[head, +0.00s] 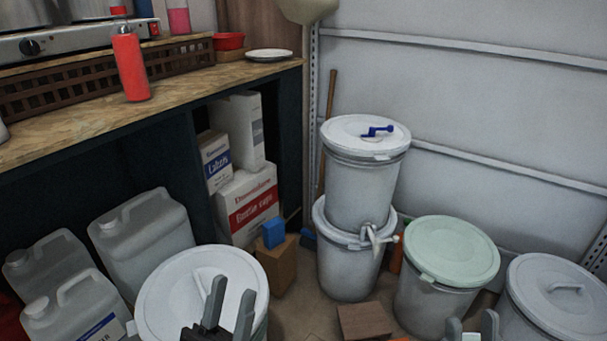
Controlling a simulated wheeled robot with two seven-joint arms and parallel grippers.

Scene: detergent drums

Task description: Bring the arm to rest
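My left gripper (233,288) shows at the bottom, left of centre, with its two grey fingers apart and nothing between them. It is in front of or above the white lid of a near drum (180,290); I cannot tell the gap. My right gripper (471,320) just enters at the bottom edge, right of centre. Its fingertips are apart, with no object seen between them; the rest of it is cut off. It shows in front of the green-lidded drum (435,295) and the white-lidded drum (565,285) at the right.
A drum (362,190) with a blue object (378,130) on its lid stands on another drum (345,270); a tap (378,238) juts out there. Jugs (140,235) crowd the left below a wooden counter (60,130). A brown block (365,321) lies on the floor.

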